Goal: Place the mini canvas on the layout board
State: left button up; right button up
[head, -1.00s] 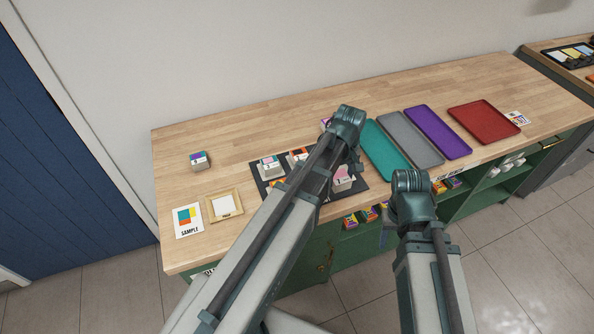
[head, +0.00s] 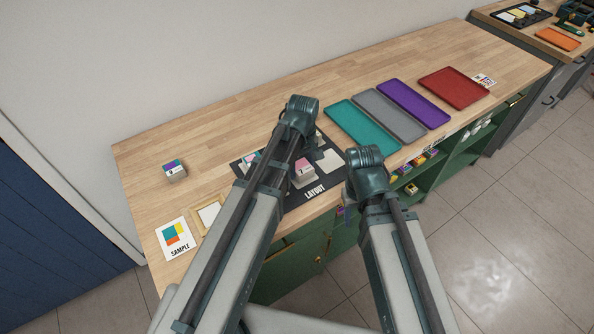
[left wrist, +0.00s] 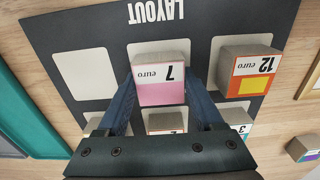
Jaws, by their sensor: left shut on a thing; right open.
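The pink mini canvas (head: 303,173), marked 7 euro, is between the fingers of my left gripper (head: 308,160), which is shut on it. In the left wrist view the canvas (left wrist: 160,82) is over a white square of the black layout board (left wrist: 110,22), beside the word LAYOUT. Part of that square shows past it. I cannot tell whether the canvas touches the board. The board (head: 322,188) lies at the table's front edge, partly hidden by my left arm. My right gripper (head: 362,180) is in front of the table; its fingers are mostly hidden behind its wrist.
An orange canvas marked 12 (left wrist: 250,72) and other canvases stand on the board. A white square (left wrist: 85,74) next to the pink canvas is empty. A sample card (head: 175,238), wooden frame (head: 205,212) and teal tray (head: 352,128) are nearby.

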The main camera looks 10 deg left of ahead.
aim_at(301, 167)
pick_arm(q)
jog(key=shift+a, duration=0.15)
jog(key=shift+f, duration=0.15)
jog(key=o, duration=1)
jog(key=shift+f, duration=0.1)
jog(key=o, duration=0.5)
notch_tip(301, 167, up, 12)
jog(key=p, duration=1.2)
jog(key=shift+r, duration=0.25)
